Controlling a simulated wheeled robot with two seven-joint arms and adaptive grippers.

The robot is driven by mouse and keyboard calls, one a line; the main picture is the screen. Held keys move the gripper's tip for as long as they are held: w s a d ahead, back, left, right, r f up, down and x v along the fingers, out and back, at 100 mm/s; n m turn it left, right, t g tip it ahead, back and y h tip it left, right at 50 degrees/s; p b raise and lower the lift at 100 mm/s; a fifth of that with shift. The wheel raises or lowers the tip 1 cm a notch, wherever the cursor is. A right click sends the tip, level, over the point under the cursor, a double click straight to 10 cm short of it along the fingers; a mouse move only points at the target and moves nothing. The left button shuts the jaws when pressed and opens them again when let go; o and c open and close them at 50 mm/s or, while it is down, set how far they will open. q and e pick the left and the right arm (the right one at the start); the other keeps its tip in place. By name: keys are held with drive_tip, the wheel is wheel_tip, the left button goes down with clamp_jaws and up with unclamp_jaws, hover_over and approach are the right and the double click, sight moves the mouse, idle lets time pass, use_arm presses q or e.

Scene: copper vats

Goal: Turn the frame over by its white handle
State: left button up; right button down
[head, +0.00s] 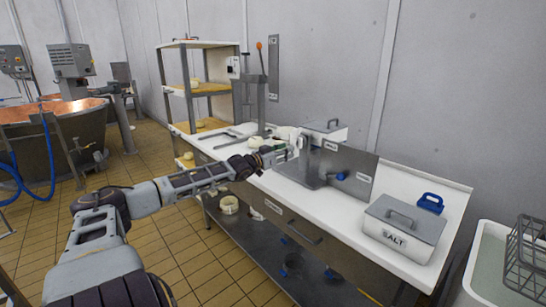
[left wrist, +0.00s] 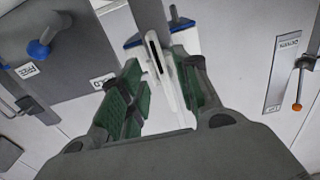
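The white handle (left wrist: 163,75), a narrow upright piece with a dark slot, lies between the green-padded fingers of my left gripper (left wrist: 158,88) in the left wrist view. The right pad looks very close to it. I cannot tell whether both pads press on it. A grey bar (left wrist: 150,16), seemingly part of the frame, runs up from the handle. In the head view my left gripper (head: 284,154) reaches the grey metal frame (head: 311,168) on the white bench, and its fingers largely hide the handle. My right gripper is not in view.
A grey plate (head: 349,165) with a blue knob (head: 341,176) stands right beside the gripper. A salt box (head: 402,230) and a blue-handled item (head: 431,203) sit farther right on the bench (head: 335,218). A shelf rack (head: 188,90) and a lever press (head: 248,95) stand at the left.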

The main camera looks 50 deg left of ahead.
use_arm(q)
drive_tip(key=shift+s, duration=2.2)
drive_tip(key=shift+s+a, duration=0.1)
drive_tip(key=shift+s, duration=0.65)
drive_tip(key=shift+s, duration=0.15)
idle(0.3)
drive_tip(key=shift+a, duration=0.1)
